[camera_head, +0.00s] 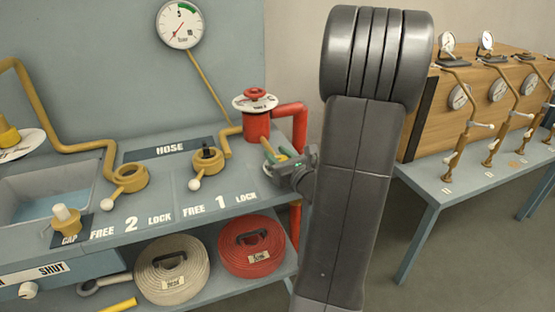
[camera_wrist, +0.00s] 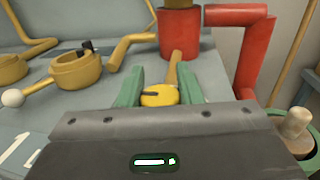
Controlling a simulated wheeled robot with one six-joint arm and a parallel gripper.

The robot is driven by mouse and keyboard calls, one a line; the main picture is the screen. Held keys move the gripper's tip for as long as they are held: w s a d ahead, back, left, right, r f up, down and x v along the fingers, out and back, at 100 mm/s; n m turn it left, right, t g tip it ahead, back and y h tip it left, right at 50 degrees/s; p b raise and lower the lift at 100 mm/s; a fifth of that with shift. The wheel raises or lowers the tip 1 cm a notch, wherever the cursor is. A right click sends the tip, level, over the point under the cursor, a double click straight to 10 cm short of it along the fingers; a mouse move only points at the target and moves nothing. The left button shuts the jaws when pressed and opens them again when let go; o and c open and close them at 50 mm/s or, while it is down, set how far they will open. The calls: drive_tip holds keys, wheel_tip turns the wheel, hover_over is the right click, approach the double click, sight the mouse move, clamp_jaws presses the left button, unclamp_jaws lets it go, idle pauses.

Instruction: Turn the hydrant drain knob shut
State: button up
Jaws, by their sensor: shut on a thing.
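The red hydrant (camera_head: 257,124) stands at the back right of the grey bench, with a red handwheel (camera_head: 257,93) and a white dial disc on top. In the wrist view a yellow spout runs from the hydrant's foot (camera_wrist: 179,46) towards me and ends at a round yellow knob (camera_wrist: 158,97) with a dark mark on its face. My gripper (camera_wrist: 159,92) is shut on this knob, one green finger at each side. In the head view my gripper (camera_head: 282,158) is low in front of the hydrant, and the knob is mostly hidden there.
A red pipe (camera_head: 289,109) bends down right beside my gripper. Yellow hose couplings (camera_head: 206,160) with white-tipped levers stand to the left. Coiled white (camera_head: 172,270) and red (camera_head: 252,247) hoses lie on the shelf below. A second table (camera_head: 430,186) with gauges stands right.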

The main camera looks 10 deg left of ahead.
drive_tip(key=o, duration=1)
drive_tip(key=shift+d, duration=0.1)
drive_tip(key=v, duration=1.3)
drive_tip(key=shift+s+d, duration=0.25)
drive_tip(key=shift+s, duration=0.05)
drive_tip(key=shift+w+a, duration=0.1)
drive_tip(key=x, duration=1.3)
drive_tip(key=shift+w+a, duration=0.2)
drive_tip(key=shift+a, duration=0.05)
